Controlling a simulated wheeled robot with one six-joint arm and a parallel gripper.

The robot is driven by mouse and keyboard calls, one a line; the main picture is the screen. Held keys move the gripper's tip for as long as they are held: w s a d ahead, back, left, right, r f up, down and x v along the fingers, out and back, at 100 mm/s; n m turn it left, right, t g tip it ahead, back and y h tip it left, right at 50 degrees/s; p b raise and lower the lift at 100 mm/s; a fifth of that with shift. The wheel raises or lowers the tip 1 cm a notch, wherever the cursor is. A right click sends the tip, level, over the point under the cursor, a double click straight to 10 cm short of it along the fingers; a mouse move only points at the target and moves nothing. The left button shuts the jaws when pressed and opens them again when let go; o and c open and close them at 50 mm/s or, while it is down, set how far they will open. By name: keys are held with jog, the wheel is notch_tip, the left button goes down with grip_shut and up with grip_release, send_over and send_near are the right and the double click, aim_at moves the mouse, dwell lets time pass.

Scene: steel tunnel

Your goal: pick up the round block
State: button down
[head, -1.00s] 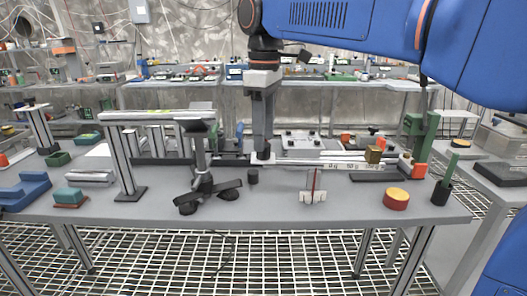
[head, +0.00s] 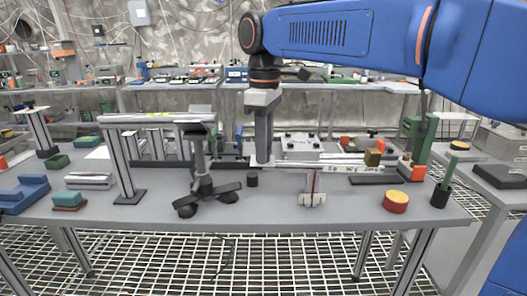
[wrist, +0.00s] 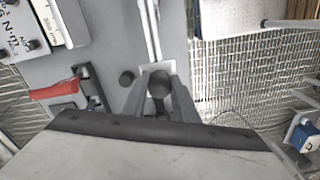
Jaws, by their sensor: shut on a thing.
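A round red block with a yellow-orange top (head: 395,201) lies on the right front of the grey bench. A small dark cylinder (head: 252,180) stands near the bench middle; a dark round thing that looks like it shows in the wrist view (wrist: 126,77). My gripper (head: 263,158) points down just behind and right of that cylinder. In the wrist view its fingers (wrist: 160,100) are closed on a dark round-topped thing (wrist: 159,82). A pale square piece lies beyond it. The fingers mostly hide the held thing in the head view.
A black tripod stand (head: 203,185) is left of my gripper, beside a rail on posts (head: 124,165). A small white stand (head: 312,197) is at the front. The front strip between is mostly clear.

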notch_tip(320, 180, up, 10)
dwell(0.5)
